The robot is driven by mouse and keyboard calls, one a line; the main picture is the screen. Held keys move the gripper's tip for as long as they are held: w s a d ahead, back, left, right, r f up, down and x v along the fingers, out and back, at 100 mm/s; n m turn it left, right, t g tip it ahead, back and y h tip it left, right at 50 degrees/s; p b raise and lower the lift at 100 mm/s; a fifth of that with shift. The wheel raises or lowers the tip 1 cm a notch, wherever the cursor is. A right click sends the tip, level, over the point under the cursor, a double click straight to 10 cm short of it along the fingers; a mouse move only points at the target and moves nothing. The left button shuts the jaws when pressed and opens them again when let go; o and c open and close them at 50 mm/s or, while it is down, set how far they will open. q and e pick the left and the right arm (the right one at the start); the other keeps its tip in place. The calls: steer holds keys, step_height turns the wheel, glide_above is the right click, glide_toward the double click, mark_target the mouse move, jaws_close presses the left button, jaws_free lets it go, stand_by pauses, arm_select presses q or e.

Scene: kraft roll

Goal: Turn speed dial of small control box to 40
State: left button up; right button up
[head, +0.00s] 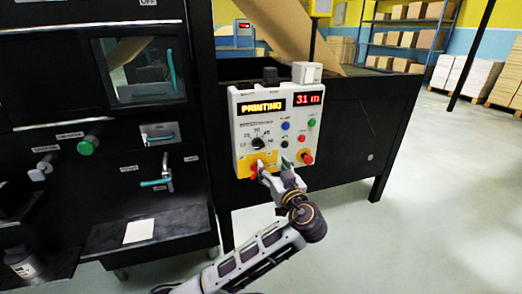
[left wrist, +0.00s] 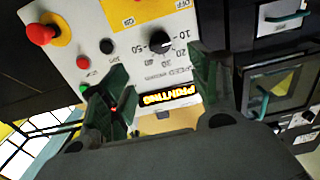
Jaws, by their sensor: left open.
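The small control box (head: 276,128) is white and upright, with a lit PRINTING display and a red 31 m readout. Its black speed dial (head: 258,143) is at the left of the face, inside a printed number scale. In the left wrist view the box is upside down and the dial (left wrist: 160,42) appears between and beyond the fingertips. The pointer's exact setting is too small to read. My left gripper (head: 274,168) is in front of the box's lower part, just below the dial. Its dark green fingers (left wrist: 160,60) are apart with nothing between them. My right gripper is out of view.
A red emergency button on yellow (head: 306,157) sits at the box's lower right, beside several small coloured buttons. A black machine (head: 80,100) with handles and knobs stands left. Shelves with cartons (head: 415,35) are far back. The floor at right is clear.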

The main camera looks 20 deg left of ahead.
mark_target(260, 147)
arm_select(q)
steer(key=b+x, duration=0.3)
steer(key=x, duration=0.8)
steer(key=shift+b+x, duration=0.35)
steer(key=shift+x, duration=0.6)
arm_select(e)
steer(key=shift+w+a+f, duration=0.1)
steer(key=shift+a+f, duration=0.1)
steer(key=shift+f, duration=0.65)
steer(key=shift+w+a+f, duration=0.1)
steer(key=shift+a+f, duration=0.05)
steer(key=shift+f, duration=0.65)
arm_select(q)
steer(key=c, duration=1)
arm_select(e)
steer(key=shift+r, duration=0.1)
